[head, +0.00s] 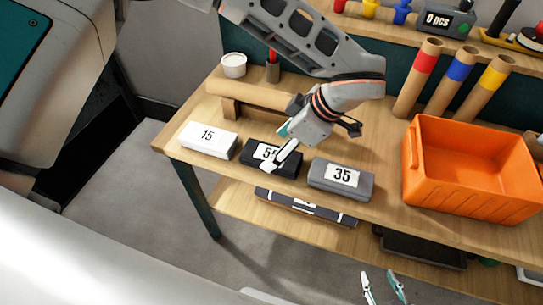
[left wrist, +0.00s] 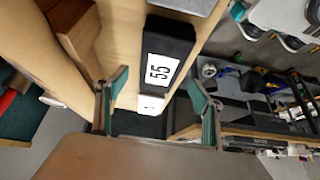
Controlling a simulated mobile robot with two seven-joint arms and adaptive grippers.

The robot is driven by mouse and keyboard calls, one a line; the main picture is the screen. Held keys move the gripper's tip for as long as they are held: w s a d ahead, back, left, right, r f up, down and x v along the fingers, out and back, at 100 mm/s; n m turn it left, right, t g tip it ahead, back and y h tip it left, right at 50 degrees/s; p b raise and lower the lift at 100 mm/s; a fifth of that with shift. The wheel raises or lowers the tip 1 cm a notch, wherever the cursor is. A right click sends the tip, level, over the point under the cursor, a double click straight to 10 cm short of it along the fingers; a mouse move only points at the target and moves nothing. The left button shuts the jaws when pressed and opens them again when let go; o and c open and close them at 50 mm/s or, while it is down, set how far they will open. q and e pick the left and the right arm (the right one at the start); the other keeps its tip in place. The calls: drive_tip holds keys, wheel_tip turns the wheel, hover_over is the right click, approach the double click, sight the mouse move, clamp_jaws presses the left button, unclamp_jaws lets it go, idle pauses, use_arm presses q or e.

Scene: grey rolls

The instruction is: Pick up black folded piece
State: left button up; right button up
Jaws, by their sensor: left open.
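The black folded piece (head: 249,158), labelled 55, lies on the wooden bench between a white piece and a grey piece. My left gripper (head: 273,151) is open above it, and its white finger hides part of the label. In the left wrist view the black piece (left wrist: 172,32) shows ahead of and between the two spread fingers (left wrist: 160,92), apart from both. My right gripper (head: 383,286) shows only as two fingertips at the bottom edge, spread apart with nothing between them.
The white piece (head: 208,138) labelled 15 lies left, the grey piece (head: 340,180) labelled 35 right. An orange crate (head: 470,195) stands further right. Behind are a brown roll (head: 246,93), a white cup (head: 233,65) and cardboard tubes (head: 452,80). A lower shelf (head: 240,207) runs below.

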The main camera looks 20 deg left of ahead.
sight(271, 154)
use_arm(q)
drive_tip(key=x, duration=0.3)
drive_tip(key=shift+f, duration=0.45)
drive_tip(key=shift+a+f, duration=0.15)
drive_tip(key=shift+f, duration=0.15)
drive_tip(key=shift+w, duration=0.1)
drive_tip(key=shift+c, duration=0.7)
drive_tip(key=c, duration=1.2)
drive_tip(key=shift+o, duration=0.2)
use_arm(e)
drive_tip(key=shift+w+r, duration=0.15)
drive_tip(key=shift+w, duration=0.3)
drive_tip(key=shift+s, duration=0.15)
